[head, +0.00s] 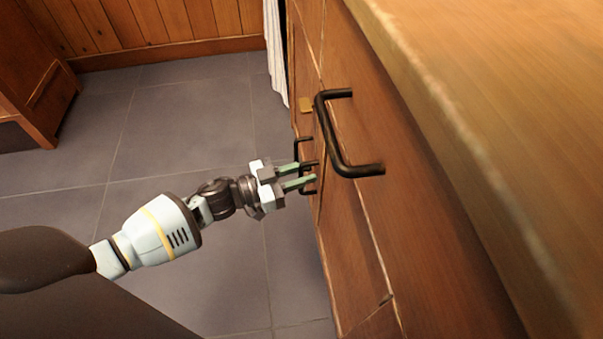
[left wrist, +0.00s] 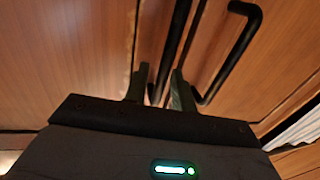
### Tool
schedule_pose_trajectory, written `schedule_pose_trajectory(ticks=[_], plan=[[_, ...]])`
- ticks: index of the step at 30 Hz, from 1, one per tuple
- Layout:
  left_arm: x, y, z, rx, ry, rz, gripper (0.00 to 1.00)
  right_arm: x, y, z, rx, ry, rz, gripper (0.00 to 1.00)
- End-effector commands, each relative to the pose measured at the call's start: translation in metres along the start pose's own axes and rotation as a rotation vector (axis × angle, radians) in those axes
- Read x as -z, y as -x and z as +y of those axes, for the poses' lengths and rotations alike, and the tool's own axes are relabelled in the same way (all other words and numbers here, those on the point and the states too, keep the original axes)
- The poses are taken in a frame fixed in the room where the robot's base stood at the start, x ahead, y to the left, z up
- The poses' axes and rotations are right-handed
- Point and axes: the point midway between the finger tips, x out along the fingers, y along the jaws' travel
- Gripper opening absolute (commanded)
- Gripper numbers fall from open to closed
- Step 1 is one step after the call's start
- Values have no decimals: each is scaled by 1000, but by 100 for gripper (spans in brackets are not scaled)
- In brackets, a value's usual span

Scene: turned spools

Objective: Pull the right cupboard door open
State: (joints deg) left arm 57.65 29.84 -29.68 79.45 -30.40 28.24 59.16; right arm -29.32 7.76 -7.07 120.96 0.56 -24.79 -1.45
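The cupboard's wooden front (head: 350,235) runs along the right of the head view, its doors closed. Two dark bar handles sit side by side on it; the nearer one, on the right door, shows partly behind my fingers (head: 308,192). My left gripper (head: 314,171) reaches to this handle with its greenish fingers apart. In the left wrist view the right door's handle (left wrist: 176,38) runs between the two fingertips (left wrist: 160,88), with gaps visible. The left door's handle (left wrist: 236,52) is to the right, outside the fingers. My right gripper is in neither view.
A larger black handle (head: 340,140) juts out above, on the upper part of the cupboard front. The countertop (head: 480,110) overhangs at right. A white cloth (head: 275,50) hangs at the far end. The grey tiled floor (head: 180,110) is clear to the left.

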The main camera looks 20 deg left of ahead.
Motion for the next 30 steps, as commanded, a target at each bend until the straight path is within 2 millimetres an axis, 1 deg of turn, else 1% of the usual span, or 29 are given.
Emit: schedule_pose_trajectory(ticks=[7, 8, 13, 24, 28, 30], plan=[[0, -1, 0, 0, 0, 0, 26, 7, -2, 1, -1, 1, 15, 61], [0, -1, 0, 0, 0, 0, 23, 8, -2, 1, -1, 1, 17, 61], [0, -1, 0, 0, 0, 0, 1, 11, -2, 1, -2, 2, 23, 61], [0, 1, 0, 3, 1, 0, 0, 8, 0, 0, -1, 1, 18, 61], [1, 9, -2, 20, 3, -1, 0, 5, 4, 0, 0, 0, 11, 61], [1, 17, -3, 36, 3, -2, 0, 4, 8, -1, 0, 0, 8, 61]])
